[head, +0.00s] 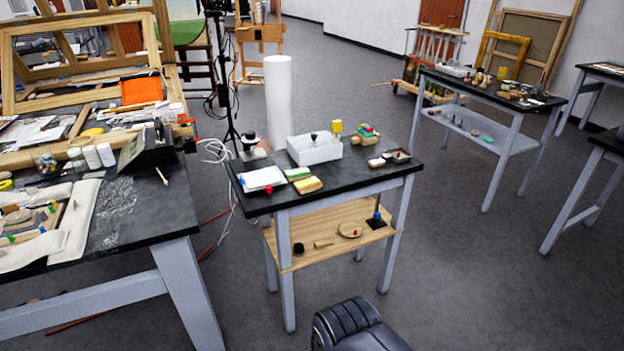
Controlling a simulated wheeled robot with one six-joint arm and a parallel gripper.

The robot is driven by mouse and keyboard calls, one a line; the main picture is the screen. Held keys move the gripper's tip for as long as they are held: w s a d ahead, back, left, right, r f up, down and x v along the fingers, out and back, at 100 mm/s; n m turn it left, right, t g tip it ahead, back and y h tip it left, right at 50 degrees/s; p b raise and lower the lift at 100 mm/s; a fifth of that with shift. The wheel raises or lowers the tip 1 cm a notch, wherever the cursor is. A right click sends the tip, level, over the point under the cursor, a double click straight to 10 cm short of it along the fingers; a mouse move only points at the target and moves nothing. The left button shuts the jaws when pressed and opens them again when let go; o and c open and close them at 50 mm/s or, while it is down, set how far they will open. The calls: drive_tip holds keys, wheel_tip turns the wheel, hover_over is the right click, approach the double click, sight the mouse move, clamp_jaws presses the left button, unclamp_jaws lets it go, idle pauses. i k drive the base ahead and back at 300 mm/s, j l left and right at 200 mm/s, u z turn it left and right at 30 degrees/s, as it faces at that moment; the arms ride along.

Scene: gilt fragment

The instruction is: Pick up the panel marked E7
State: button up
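I cannot read the mark E7 on anything in the head view, so I cannot tell which thing is the panel. A gilt frame (503,57) leans at the back right in front of a larger wooden frame with a dark centre (540,35). Large wooden frames (60,86) stand on the cluttered bench at left. My gripper is not in view.
A small dark-topped table (345,182) in the middle holds a white box (314,149), sponges and small items; its wooden shelf (326,252) is below. The left workbench (130,220) is crowded. Another table (490,92) stands at right. Grey floor (455,260) is clear between.

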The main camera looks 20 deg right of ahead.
sight(312, 185)
drive_tip(key=i+l, duration=0.15)
drive_tip(key=i, duration=0.35)
drive_tip(key=i+l, duration=0.2)
drive_tip(key=i, duration=0.3)
drive_tip(key=z, duration=0.05)
